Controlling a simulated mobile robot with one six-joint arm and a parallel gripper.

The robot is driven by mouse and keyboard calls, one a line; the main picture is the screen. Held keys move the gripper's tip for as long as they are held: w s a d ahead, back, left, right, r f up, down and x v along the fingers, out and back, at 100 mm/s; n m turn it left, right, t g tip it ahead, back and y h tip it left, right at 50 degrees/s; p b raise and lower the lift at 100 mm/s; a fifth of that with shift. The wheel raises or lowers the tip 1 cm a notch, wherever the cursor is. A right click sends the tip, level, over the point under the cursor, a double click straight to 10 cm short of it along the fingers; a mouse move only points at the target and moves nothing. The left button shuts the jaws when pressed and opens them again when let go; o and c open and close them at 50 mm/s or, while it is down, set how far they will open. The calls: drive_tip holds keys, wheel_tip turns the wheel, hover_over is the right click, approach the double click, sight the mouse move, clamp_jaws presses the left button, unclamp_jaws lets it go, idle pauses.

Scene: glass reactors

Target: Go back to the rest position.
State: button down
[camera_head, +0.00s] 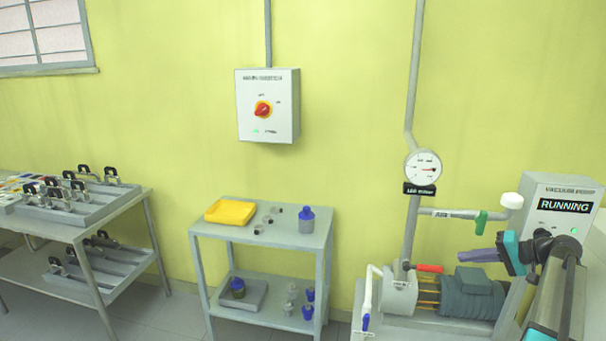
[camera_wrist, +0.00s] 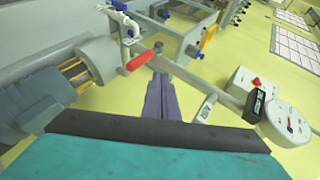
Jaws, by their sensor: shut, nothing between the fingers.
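My gripper (camera_head: 465,257) is at the right of the head view, with purple fingers pointing left from a teal body. The fingers are closed together and hold nothing. In the wrist view my gripper (camera_wrist: 160,80) shows as purple fingers pointing up the picture from a dark mount. In the head view the fingertips appear just above the vacuum pump (camera_head: 472,292) and right of its red handle (camera_head: 430,268). The pump also shows at the left of the wrist view (camera_wrist: 25,100). I cannot tell the exact gap to the handle.
A pipe with a green valve handle (camera_head: 480,222) runs above my gripper. A dial gauge (camera_head: 423,167) hangs on the wall pipe. The controller (camera_head: 562,215) reads RUNNING. A grey cart (camera_head: 262,238) and a table (camera_head: 75,232) stand left, with floor between them.

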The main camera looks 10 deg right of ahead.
drive_tip(key=w+a+f+n+g+y, duration=0.1)
drive_tip(key=w+a+f+g, duration=0.1)
drive_tip(key=a+f, duration=0.6)
drive_tip(key=w+a+f+n+g+y, duration=0.1)
drive_tip(key=w+a+f, duration=0.1)
drive_tip(key=a+f, duration=0.65)
drive_tip(key=s+a+f+g, duration=0.35)
drive_tip(key=a+f, duration=0.45)
drive_tip(key=a, duration=0.3)
drive_tip(key=s+a+f+g, duration=0.2)
drive_tip(key=s+a+f, duration=0.3)
drive_tip(key=a+f, duration=0.5)
drive_tip(key=s+a+f+n+g+h, duration=0.1)
drive_tip(key=s+a+f+g+h, duration=0.1)
drive_tip(key=s+a+f, duration=0.6)
drive_tip(key=s+a+f+n+g+h, duration=0.1)
drive_tip(key=s+a+f+n+g, duration=0.3)
drive_tip(key=s, duration=0.8)
drive_tip(key=s+d+f+m+h, duration=0.1)
drive_tip(key=s+f+h, duration=0.15)
drive_tip(key=s, duration=0.35)
drive_tip(key=s+d+f+h, duration=0.1)
drive_tip(key=s+d+f, duration=0.1)
drive_tip(key=s+f, duration=0.25)
drive_tip(key=s+d+h, duration=0.3)
drive_tip(key=d, duration=0.3)
drive_tip(key=shift+s+n+h, duration=0.3)
drive_tip(key=shift+s+h, duration=0.05)
drive_tip(key=shift+d+f, duration=0.1)
